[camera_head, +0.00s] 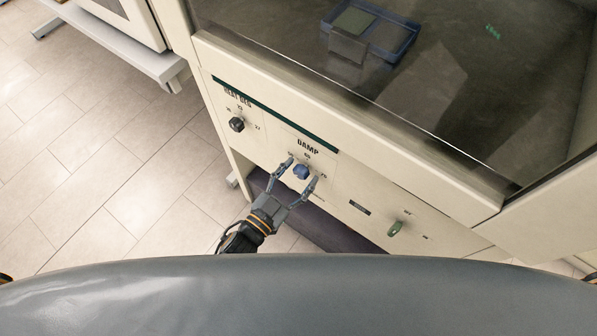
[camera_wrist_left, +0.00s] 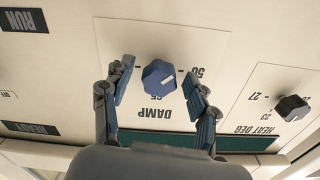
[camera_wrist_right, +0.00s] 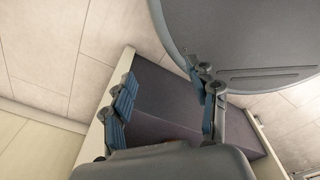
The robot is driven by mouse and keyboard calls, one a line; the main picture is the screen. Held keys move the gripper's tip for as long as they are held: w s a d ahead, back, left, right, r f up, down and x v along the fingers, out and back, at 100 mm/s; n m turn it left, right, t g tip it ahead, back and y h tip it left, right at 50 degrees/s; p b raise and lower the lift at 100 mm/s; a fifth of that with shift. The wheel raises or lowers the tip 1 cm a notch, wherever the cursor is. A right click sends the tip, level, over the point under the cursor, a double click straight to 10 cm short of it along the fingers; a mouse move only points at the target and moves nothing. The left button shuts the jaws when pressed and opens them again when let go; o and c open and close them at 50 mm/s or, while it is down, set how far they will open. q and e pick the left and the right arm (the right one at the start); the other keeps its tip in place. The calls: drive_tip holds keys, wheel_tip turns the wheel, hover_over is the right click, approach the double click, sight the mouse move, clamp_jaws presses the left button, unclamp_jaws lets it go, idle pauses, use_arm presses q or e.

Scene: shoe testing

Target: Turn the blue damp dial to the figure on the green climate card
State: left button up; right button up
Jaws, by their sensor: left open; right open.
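The blue damp dial (camera_head: 302,171) sits on the cream panel below the word DAMP. In the left wrist view the panel is upside down and the dial (camera_wrist_left: 157,74) has a white mark, seemingly between 50 and 65. My left gripper (camera_head: 301,173) is open, its fingers on either side of the dial; whether they touch it I cannot tell. My right gripper (camera_wrist_right: 160,68) is open and empty in the right wrist view, away from the dial. I cannot pick out a green climate card or its figure with certainty.
Above, behind glass, a blue tray (camera_head: 404,42) holds a green and a grey piece. Tiled floor (camera_head: 100,150) is open at left.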

use_arm(q)
drive_tip(key=shift+w+d, duration=0.1)
drive_tip(key=shift+w, duration=0.05)
drive_tip(key=c, duration=1.2)
use_arm(e)
drive_tip(key=shift+a, duration=0.6)
use_arm(q)
drive_tip(key=shift+m, duration=0.3)
drive_tip(key=m, duration=0.3)
drive_tip(key=shift+m, duration=0.3)
drive_tip(key=m+b, duration=0.1)
drive_tip(key=m, duration=0.3)
drive_tip(key=shift+m, duration=0.3)
use_arm(e)
drive_tip(key=shift+w+d+f, duration=0.1)
drive_tip(key=shift+d+f, duration=0.3)
drive_tip(key=shift+f, duration=0.2)
drive_tip(key=shift+a, duration=0.15)
